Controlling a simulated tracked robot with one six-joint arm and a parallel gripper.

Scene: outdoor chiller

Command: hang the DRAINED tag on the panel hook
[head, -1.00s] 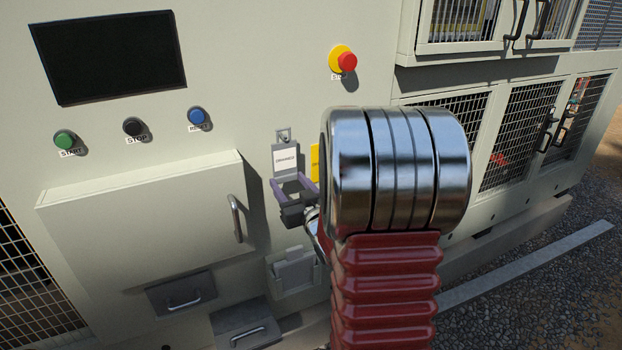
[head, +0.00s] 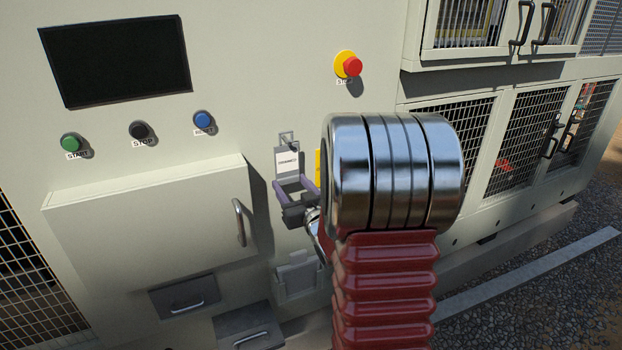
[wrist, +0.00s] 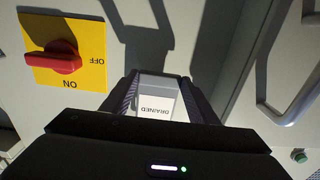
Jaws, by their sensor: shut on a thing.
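The DRAINED tag (head: 287,160) is a small white card in front of the panel in the head view. In the wrist view the tag (wrist: 158,105) sits between the finger ends, its word upside down. My gripper (head: 293,188) is shut on the tag's lower part. A small grey metal piece (head: 286,138), seemingly the hook area, shows right at the tag's top edge in the head view. I cannot tell whether the tag's hole is around the hook or just in front of it. My arm hides part of the panel to the right.
A red rotary switch on a yellow plate (wrist: 65,62) is close beside my gripper. A protruding cabinet box (head: 150,210) with a handle (head: 239,222) stands left of the tag. Buttons, a dark screen (head: 117,60) and an emergency stop (head: 349,65) are higher up.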

